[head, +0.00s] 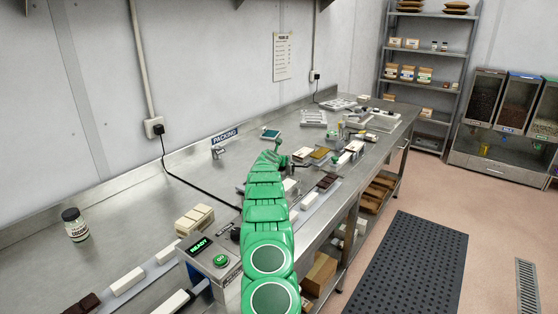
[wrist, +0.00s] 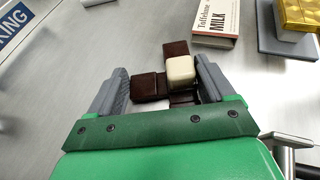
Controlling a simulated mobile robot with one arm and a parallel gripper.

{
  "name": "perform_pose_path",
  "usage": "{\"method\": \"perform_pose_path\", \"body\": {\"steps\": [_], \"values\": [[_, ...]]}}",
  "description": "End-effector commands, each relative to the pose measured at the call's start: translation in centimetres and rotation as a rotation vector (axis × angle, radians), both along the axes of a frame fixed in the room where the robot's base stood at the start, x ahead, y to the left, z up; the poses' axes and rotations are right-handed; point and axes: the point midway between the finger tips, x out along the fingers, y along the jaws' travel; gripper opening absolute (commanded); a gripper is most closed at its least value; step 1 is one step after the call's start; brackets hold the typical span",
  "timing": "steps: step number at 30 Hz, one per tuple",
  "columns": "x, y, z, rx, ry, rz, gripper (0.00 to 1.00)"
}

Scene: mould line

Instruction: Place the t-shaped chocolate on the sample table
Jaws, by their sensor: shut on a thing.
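My gripper (wrist: 162,80) is shut on a chocolate piece (wrist: 147,87) in the wrist view. The piece is made of dark brown blocks with one cream block between the grey fingers, and looks t-shaped. Part of it is hidden by the fingers and the green palm. In the head view my gripper (head: 281,152) is over the steel bench near the packing sign, and the chocolate cannot be made out. I cannot tell whether the piece touches the bench. No surface is clearly marked as the sample table.
A conveyor (head: 318,198) with dark and white bars runs along the bench (head: 130,240). A jar (head: 74,224) stands at the left. A shelf rack (head: 425,75) stands at the back.

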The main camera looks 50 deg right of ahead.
Motion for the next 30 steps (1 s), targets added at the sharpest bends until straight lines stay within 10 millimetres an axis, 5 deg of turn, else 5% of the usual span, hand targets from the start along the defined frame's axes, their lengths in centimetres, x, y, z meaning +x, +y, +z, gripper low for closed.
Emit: {"method": "perform_pose_path", "body": {"steps": [8,9,12,30], "values": [[0.0,0.0,-0.3,0.001,0.000,0.000,0.50],[0.0,0.0,-0.4,0.000,0.000,-0.001,0.84],[0.0,0.0,-0.3,0.000,0.000,0.000,0.99],[-0.3,0.4,0.7,-0.009,0.004,-0.005,1.00]]}}
